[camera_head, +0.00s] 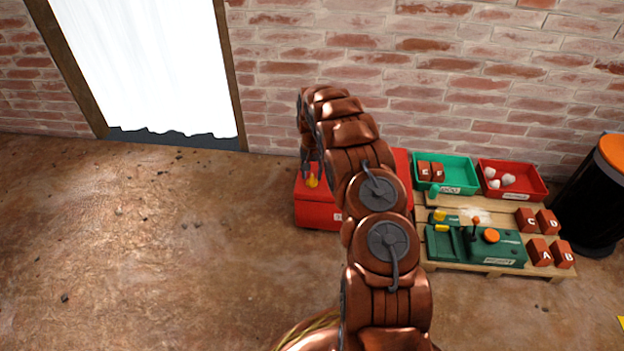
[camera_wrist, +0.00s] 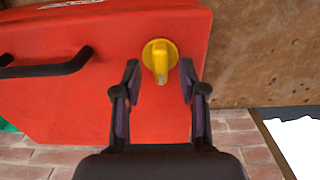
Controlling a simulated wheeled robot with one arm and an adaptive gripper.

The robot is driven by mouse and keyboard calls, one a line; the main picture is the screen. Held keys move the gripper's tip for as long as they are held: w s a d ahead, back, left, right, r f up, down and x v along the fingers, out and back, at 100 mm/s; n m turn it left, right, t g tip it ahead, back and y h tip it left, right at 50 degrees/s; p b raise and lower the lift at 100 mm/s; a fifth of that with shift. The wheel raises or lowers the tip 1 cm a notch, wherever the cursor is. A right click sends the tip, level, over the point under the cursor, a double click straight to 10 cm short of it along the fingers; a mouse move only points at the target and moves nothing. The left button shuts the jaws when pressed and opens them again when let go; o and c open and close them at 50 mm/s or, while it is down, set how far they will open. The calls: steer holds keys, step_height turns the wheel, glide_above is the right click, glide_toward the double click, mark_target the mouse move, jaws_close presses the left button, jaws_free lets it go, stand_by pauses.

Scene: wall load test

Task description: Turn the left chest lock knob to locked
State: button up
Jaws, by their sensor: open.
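The red chest (camera_head: 318,213) stands on the floor by the brick wall, partly hidden behind my arm. Its left yellow lock knob (camera_head: 312,181) shows under my gripper (camera_head: 311,168). In the wrist view the knob (camera_wrist: 160,56) has a round base and a raised grip pointing down the picture. My gripper (camera_wrist: 160,72) is open there, one finger on each side of the knob. A gap shows between each finger and the knob, though I cannot tell the depth. A black handle (camera_wrist: 45,64) lies left of the knob in the wrist view.
Right of the chest a wooden pallet (camera_head: 478,214) carries a green box with levers (camera_head: 470,245) and several lettered red blocks. A green bin (camera_head: 455,172) and a red bin (camera_head: 520,190) stand behind. A black barrel (camera_head: 590,200) is far right. The left floor is clear.

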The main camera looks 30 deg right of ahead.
steer(key=shift+f, duration=0.8)
jaws_close()
